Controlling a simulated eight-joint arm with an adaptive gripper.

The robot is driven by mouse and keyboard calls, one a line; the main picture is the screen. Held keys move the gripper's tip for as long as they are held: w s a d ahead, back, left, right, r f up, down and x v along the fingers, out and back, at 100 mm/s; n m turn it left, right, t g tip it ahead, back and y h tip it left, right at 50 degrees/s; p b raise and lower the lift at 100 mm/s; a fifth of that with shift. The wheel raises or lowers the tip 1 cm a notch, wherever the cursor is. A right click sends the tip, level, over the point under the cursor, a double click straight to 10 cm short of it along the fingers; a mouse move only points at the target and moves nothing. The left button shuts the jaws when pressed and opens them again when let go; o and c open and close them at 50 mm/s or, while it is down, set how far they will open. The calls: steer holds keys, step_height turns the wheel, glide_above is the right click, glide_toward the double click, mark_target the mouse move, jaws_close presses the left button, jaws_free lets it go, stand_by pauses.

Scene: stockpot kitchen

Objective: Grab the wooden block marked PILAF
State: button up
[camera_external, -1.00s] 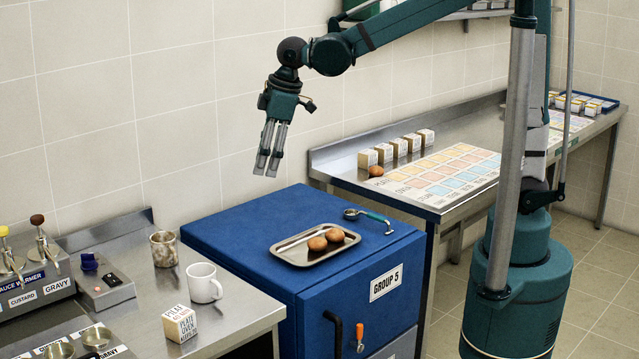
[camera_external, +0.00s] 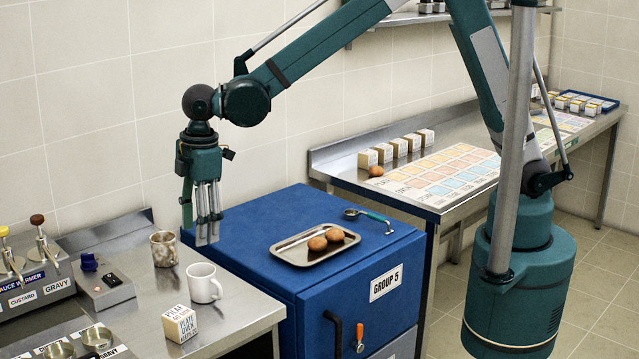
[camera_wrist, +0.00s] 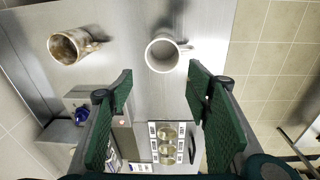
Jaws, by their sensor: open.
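The wooden block marked PILAF (camera_external: 180,324) sits upright near the front edge of the left steel counter, with printed text on its faces. My gripper (camera_external: 205,232) is open and empty. It points down in the air near the left end of the blue cabinet, above and beyond the block. In the wrist view my gripper's green fingers (camera_wrist: 160,75) stand wide apart with nothing between them. I cannot make out the block in the wrist view; the right finger may hide it.
A white mug (camera_external: 204,283) stands just behind the block, and a stained mug (camera_external: 164,249) farther back. A sauce warmer (camera_external: 30,285) and round containers (camera_external: 97,337) lie left. The blue cabinet (camera_external: 240,230) holds a tray (camera_external: 290,252) with two brown round items and a ladle (camera_external: 368,215).

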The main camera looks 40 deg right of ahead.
mark_target(183, 310)
steer(key=s+a+f+n, duration=0.1)
steer(key=s+a+f, duration=0.1)
steer(key=s+a, duration=0.1)
steer(key=s+a+f+n+p, duration=0.1)
steer(key=s+a+f, duration=0.1)
steer(key=a, duration=0.3)
steer(key=s+a+f+n+p, duration=0.1)
steer(key=s+a+f, duration=0.2)
steer(key=s+a, duration=0.1)
steer(key=shift+s+a+g+h, duration=0.2)
steer(key=shift+s+g+h, duration=0.1)
steer(key=shift+h, duration=0.1)
steer(key=shift+w, duration=0.1)
steer(key=shift+f, duration=1.3)
steer(key=shift+f, duration=2.6)
steer(key=c, duration=1)
